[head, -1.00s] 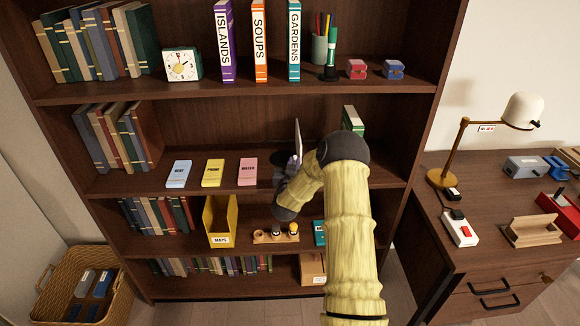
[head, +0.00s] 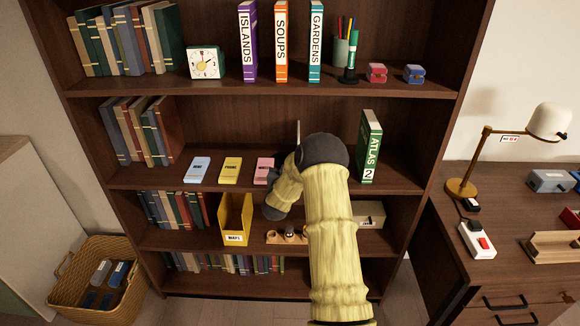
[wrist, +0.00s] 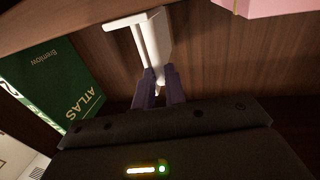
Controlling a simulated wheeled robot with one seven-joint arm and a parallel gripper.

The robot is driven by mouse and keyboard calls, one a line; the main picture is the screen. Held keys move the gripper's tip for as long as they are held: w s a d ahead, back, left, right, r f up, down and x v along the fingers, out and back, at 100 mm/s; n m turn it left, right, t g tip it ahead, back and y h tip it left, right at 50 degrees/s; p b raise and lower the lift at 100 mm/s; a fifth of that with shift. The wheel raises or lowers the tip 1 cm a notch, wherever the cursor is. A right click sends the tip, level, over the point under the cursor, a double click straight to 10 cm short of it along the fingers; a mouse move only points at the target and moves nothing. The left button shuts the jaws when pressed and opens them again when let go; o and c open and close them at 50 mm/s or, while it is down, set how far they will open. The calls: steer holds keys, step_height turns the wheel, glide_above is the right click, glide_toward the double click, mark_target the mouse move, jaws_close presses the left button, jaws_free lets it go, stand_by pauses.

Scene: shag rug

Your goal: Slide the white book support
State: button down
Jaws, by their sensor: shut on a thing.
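The white book support (wrist: 150,45) stands on the middle shelf. The wrist view shows its upright plate and flat foot. In the head view only a thin edge of the support (head: 298,133) shows above my arm. My gripper (wrist: 160,76) has its purple fingers closed on the plate's edge. In the head view the fingers are hidden behind my arm. A green ATLAS book (head: 370,146), marked 2, stands upright to the right of the support, with a gap between them. It also shows in the wrist view (wrist: 50,85).
A pink box (head: 263,170) lies just left of my arm, beside a yellow box (head: 230,171) and a blue box (head: 197,170). Bare shelf lies between my arm and the ATLAS book.

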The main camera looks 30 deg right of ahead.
steer(key=c, duration=1.5)
jaws_free()
steer(key=shift+o, duration=0.2)
steer(key=b+v, duration=0.1)
steer(key=v, duration=1.6)
steer(key=shift+s+a+b, duration=0.2)
steer(key=shift+b, duration=0.1)
